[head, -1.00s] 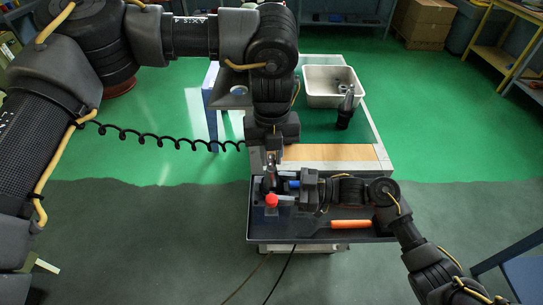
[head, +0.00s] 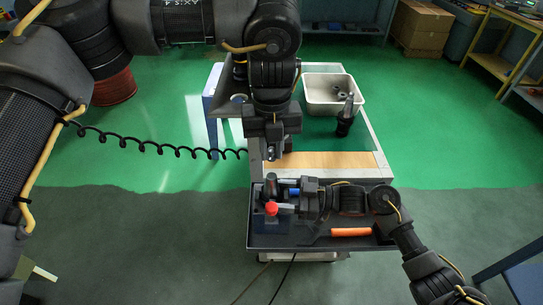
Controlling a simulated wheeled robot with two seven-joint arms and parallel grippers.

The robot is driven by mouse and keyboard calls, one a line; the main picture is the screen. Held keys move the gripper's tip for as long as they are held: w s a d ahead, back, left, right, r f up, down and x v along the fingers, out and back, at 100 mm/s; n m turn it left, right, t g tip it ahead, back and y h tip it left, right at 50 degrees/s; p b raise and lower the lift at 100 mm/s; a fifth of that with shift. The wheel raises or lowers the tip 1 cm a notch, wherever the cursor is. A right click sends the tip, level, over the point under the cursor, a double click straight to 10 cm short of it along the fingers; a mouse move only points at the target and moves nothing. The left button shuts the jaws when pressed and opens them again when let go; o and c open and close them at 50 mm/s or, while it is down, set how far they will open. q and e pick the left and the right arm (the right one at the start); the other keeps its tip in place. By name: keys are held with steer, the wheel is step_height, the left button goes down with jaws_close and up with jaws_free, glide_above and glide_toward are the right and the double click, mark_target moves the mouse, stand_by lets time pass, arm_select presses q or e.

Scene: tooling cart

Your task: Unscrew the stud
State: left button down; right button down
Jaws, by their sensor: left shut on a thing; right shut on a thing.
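A dark, cone-shaped tool holder (head: 270,186) stands upright in a small fixture (head: 271,222) at the left of the dark tray. My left gripper (head: 270,151) points down above the holder, clear of it. It is shut on a small dark piece, seemingly the stud, mostly hidden by the fingers. My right gripper (head: 288,194) comes in from the right, beside the holder. It is shut, seemingly on the holder; the contact is too small to see clearly. A red knob (head: 271,209) sits at the fixture's front, close to the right fingers.
An orange-handled tool (head: 351,232) lies on the dark tray (head: 320,243). Behind are a bare wooden board (head: 330,160), another dark tool holder (head: 345,118) and a white bin (head: 334,105) holding several small parts. The board is clear.

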mark_target(272, 156)
arm_select(q)
steer(key=shift+r, duration=0.25)
arm_select(e)
steer(key=shift+c, duration=2)
jaws_free()
arm_select(q)
steer(key=shift+f, duration=0.3)
arm_select(e)
steer(key=shift+d+f, duration=0.1)
steer(key=shift+d, duration=0.35)
arm_select(q)
step_height(272, 156, down, 3)
steer(key=b, duration=0.3)
steer(key=shift+f+b, duration=0.1)
steer(key=shift+b, duration=0.3)
steer(key=shift+f, duration=0.2)
arm_select(e)
steer(key=s+d, duration=0.1)
steer(key=d, duration=1)
steer(key=shift+s, duration=0.15)
arm_select(q)
steer(key=shift+r, duration=0.15)
arm_select(e)
steer(key=shift+r, duration=0.25)
